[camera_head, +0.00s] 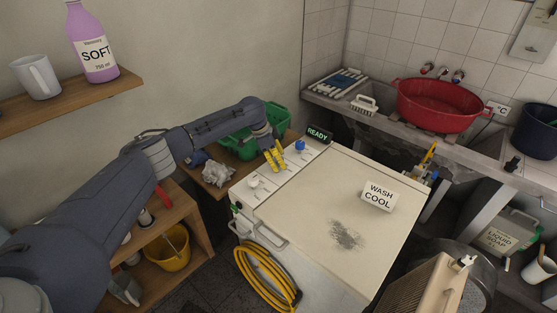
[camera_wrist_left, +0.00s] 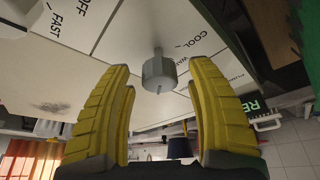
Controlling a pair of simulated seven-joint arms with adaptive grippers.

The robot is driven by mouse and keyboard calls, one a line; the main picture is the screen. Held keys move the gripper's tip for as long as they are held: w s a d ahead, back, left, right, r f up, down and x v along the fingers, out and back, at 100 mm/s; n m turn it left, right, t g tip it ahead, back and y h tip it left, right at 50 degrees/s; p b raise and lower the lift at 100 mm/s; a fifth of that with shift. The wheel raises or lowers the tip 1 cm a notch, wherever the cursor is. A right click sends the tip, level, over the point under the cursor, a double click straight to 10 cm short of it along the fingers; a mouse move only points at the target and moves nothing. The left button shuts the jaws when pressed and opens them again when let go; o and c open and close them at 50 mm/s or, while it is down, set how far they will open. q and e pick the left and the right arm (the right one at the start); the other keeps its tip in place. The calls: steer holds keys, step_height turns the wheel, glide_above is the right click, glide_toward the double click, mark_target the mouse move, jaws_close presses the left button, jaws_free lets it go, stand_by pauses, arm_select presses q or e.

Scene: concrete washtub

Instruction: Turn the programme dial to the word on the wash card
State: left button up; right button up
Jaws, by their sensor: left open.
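My left gripper (camera_head: 275,157), with yellow fingers, is over the control panel of the white washing machine (camera_head: 300,200). In the left wrist view the open gripper (camera_wrist_left: 160,75) has a grey faceted dial (camera_wrist_left: 158,74) between its fingertips, with a gap on both sides. The word COOL is printed on the panel beside this dial; OFF and FAST stand farther left. The dial's pointer setting cannot be told. In the head view the gripper hides this dial. The wash card (camera_head: 378,196) on the machine's lid reads WASH COOL. My right gripper is not in view.
A white knob (camera_head: 253,182) and a blue knob (camera_head: 300,146) flank the gripper on the panel. A READY display (camera_head: 319,134) stands at the panel's far end. A green crate (camera_head: 236,146) is behind the gripper. A yellow hose (camera_head: 266,277) hangs at the machine's front.

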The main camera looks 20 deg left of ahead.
arm_select(q)
steer(key=shift+c, duration=0.3)
jaws_close()
steer(key=shift+n, duration=0.5)
steer(key=n+t, duration=0.1)
steer(key=n, duration=0.1)
steer(key=n+y, duration=0.1)
steer(key=n, duration=0.1)
steer(key=shift+d+r+t, duration=0.15)
steer(key=shift+t, duration=0.25)
steer(key=n+y, duration=0.1)
steer(key=n, duration=0.2)
steer(key=n+t+y, duration=0.1)
steer(key=n, duration=0.2)
steer(key=shift+n, duration=0.4)
steer(key=n+y, duration=0.1)
steer(key=n, duration=0.2)
steer(key=n+y, duration=0.1)
steer(key=n, duration=0.2)
steer(key=shift+w+r+y, duration=0.1)
steer(key=shift+y, duration=0.2)
steer(key=n+y, duration=0.1)
steer(key=n, duration=0.2)
steer(key=shift+g, duration=0.3)
steer(key=shift+n, duration=0.5)
steer(key=shift+a+y, duration=0.25)
steer(key=shift+y, duration=0.05)
